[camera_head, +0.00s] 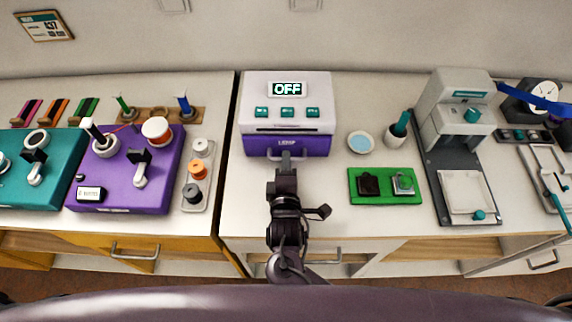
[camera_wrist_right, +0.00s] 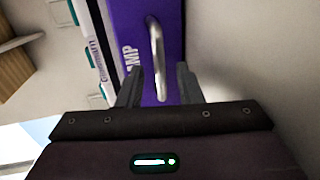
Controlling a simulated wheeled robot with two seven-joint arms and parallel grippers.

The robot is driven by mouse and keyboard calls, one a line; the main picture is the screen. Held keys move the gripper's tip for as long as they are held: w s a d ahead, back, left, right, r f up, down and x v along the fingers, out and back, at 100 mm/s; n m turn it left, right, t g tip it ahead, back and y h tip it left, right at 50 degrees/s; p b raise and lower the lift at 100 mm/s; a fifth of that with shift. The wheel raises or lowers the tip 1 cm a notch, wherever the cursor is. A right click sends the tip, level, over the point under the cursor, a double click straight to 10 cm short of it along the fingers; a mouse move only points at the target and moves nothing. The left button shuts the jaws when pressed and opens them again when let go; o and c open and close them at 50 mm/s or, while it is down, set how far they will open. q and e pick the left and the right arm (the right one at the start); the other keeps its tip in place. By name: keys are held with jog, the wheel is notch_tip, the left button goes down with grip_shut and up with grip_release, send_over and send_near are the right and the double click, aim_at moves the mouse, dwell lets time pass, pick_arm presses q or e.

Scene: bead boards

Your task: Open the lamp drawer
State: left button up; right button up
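The lamp drawer (camera_head: 304,145) is the purple front at the base of a white box (camera_head: 258,92) with an "OFF" display. It looks shut in the head view. Its metal bar handle (camera_wrist_right: 156,60) shows in the right wrist view, in front of the purple face (camera_wrist_right: 133,20) lettered "LAMP". My right gripper (camera_head: 287,160) points at the drawer front. In the right wrist view its two fingers (camera_wrist_right: 158,85) are apart, with the near end of the handle between them. Contact with the handle cannot be told. My left gripper is not in view.
A green tray (camera_head: 385,199) with two small blocks, a light-blue dish (camera_head: 361,143) and a white cup (camera_head: 395,136) stand right of the box. A purple board (camera_head: 110,195) and a spool rack (camera_head: 195,196) stand left.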

grip_shut()
jog(key=p+v, duration=0.1)
jog(key=v, duration=0.1)
jog(key=p+v, duration=0.2)
jog(key=f+p+v, duration=0.1)
jog(key=v, duration=0.1)
jog(key=shift+s+r+p, duration=0.15)
jog(key=shift+s+p, duration=0.2)
jog(key=shift+p, duration=0.05)
jog(key=p+v, duration=0.1)
jog(key=v, duration=0.1)
jog(key=f+p+v, duration=0.1)
jog(key=v, duration=0.2)
jog(key=p+v, duration=0.1)
jog(key=v, duration=0.1)
jog(key=shift+s+f, duration=0.4)
jog(key=shift+s, duration=0.1)
jog(key=shift+s+f, duration=0.1)
jog(key=shift+s, duration=0.4)
grip_release()
